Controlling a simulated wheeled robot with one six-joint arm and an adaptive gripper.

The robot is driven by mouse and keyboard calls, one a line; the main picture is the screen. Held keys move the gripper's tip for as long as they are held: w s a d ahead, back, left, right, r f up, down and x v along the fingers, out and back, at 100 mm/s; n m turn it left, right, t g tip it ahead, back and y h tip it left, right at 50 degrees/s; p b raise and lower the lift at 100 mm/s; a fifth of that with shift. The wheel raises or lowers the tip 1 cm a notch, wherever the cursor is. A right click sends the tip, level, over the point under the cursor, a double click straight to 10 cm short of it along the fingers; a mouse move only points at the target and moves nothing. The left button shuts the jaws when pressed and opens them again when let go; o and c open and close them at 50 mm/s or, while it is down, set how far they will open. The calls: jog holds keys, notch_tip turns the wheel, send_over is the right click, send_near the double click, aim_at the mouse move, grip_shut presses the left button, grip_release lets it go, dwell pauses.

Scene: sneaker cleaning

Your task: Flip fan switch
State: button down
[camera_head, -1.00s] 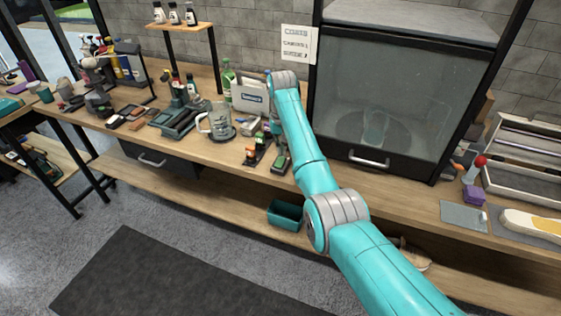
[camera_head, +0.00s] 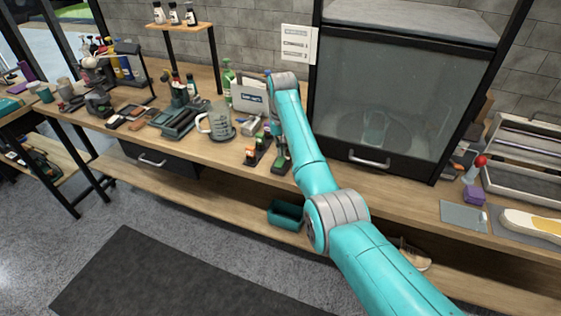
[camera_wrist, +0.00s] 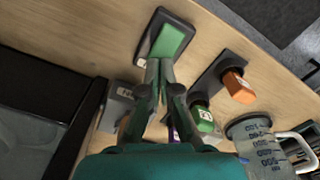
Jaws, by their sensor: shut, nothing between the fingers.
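A switch with a green lever on a dark base (camera_wrist: 172,42) stands on the workbench, at the top middle of the wrist view. It also shows left of my arm in the head view (camera_head: 281,158). My gripper (camera_wrist: 160,68) is shut and empty, its fingertips at the near edge of this green lever; I cannot tell whether they touch. The labels are too small to read, so I cannot tell which switch is the fan's. In the head view my arm hides the gripper.
A glass measuring jug (camera_head: 219,122) stands left of the switches, with a white box (camera_head: 249,97) and a green bottle (camera_head: 227,78) behind. A glass-fronted cabinet (camera_head: 390,95) stands right of my arm. The bench front edge (camera_head: 215,158) is clear.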

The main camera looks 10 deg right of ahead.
aim_at(282, 158)
jog(key=shift+f, duration=1.15)
dwell(0.6)
jog(key=shift+r, duration=3.55)
